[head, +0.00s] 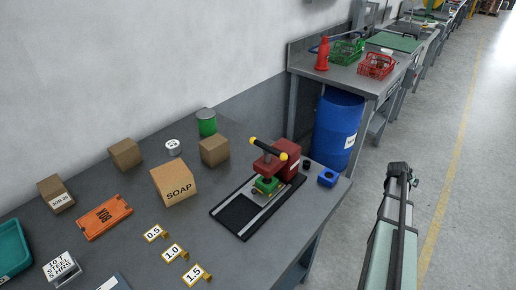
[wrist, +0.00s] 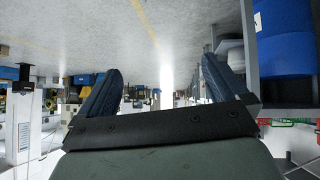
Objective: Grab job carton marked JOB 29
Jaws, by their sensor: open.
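A small brown carton (head: 56,195) with a white label stands at the left of the grey bench in the head view. The label begins with what looks like JOB, but its number is too small to read surely. Two more brown cartons, one at the back left (head: 125,153) and one near the middle (head: 215,151), show no readable label. My gripper (wrist: 163,78) is open and empty in the wrist view, with its fingers wide apart. It points away from the bench top, far from the cartons. In the head view my arm is at the right, over the floor.
A SOAP carton (head: 174,185), an orange JOB tray (head: 104,217) and a teal bin (head: 12,249) share the bench (head: 135,250). A red press (head: 270,168) stands toward its right end. Number tags (head: 173,253) are at the front. A blue barrel (head: 338,128) stands beyond.

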